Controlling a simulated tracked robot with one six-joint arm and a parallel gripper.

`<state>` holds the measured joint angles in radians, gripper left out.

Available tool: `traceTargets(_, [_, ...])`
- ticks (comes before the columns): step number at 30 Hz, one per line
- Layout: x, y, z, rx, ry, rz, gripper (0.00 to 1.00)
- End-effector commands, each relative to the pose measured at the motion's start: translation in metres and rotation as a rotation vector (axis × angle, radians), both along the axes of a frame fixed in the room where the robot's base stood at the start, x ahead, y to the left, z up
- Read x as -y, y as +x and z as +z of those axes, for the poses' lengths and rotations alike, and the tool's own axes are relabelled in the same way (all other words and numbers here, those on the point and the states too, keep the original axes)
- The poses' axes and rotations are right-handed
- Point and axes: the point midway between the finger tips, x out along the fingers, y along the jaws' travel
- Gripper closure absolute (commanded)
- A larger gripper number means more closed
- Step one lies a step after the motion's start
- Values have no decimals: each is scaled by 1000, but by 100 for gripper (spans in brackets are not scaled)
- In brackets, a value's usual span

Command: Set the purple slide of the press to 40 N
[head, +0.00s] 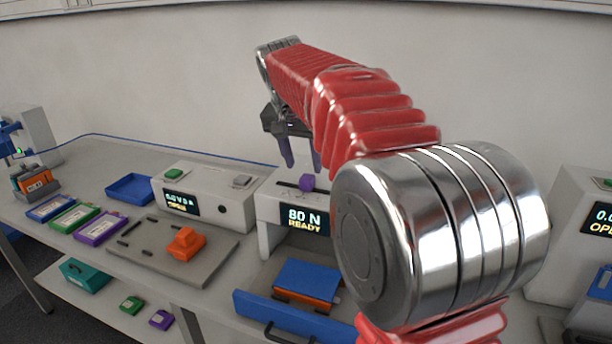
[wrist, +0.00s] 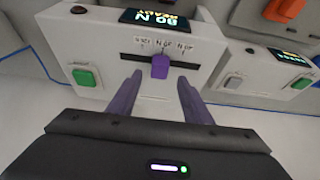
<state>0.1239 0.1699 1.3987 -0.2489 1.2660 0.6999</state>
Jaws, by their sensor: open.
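The press (head: 270,206) is a white box with a display (head: 305,219) reading 80 N READY. Its purple slide (head: 307,183) sits on the top face. In the wrist view the slide (wrist: 160,66) stands in a dark slot (wrist: 128,57), near the middle, with small scale marks beside it that are too blurred to read surely. My gripper (wrist: 156,92) is open, its purple fingers on either side of the slide's line and a little short of it, apparently not touching. In the head view my gripper (head: 303,160) is above and behind the press top.
A green button (wrist: 84,78) is on the press top beside the slot. A white unit (head: 215,200) stands left of the press. A drawer with a blue front (head: 265,312) is pulled out below. An orange piece (head: 187,243) sits on a grey plate (head: 150,250).

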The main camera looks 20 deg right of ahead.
Motion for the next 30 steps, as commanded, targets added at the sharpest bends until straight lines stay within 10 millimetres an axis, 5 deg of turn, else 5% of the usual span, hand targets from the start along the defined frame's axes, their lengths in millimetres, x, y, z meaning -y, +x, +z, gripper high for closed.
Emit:
traceTargets(12, [15, 14, -50, -1, -1, 0, 55])
traceTargets(23, [16, 15, -53, 0, 0, -1, 55])
traceTargets(30, [16, 15, -53, 0, 0, -1, 72])
